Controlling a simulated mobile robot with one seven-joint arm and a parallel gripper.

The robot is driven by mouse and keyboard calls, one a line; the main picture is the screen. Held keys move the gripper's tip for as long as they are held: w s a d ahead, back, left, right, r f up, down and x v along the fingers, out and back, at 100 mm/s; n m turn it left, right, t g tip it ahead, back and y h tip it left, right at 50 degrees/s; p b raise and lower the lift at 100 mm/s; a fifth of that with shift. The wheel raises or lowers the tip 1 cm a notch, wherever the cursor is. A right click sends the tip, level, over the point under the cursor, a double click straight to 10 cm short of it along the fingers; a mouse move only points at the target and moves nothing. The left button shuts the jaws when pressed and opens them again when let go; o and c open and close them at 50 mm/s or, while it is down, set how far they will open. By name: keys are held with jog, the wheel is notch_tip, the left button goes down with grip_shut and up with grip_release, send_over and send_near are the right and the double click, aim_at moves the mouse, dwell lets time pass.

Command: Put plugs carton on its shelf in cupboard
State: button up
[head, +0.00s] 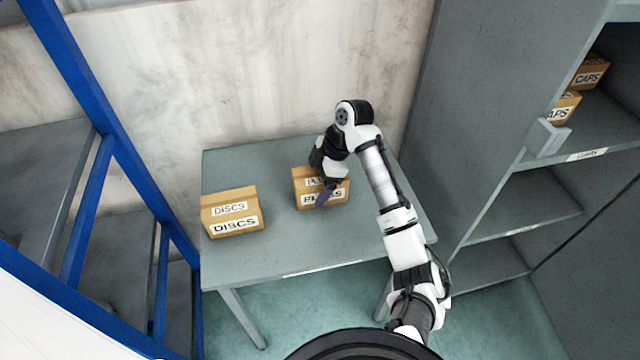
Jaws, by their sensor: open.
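The plugs carton (308,202) is a tan box with white labels, on the grey table (290,255) near its middle. My gripper (325,194) is over the right part of this carton and hides some of its label. The jaws are open; whether they touch the carton I cannot tell. The grey cupboard (500,205) stands open at the right. Its upper shelf (590,150) holds tan cartons marked CAPS (564,106), and its lower shelves look empty where they show.
A discs carton (232,212) sits on the table to the left of the plugs carton. A blue-framed grey rack (100,140) stands at the left. A concrete wall is behind the table. The table's front and right parts are clear.

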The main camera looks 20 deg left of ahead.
jog(key=shift+f, duration=0.25)
dwell(0.3)
jog(key=c, duration=1.2)
jog(key=shift+c, duration=1.2)
jog(key=shift+r, duration=0.2)
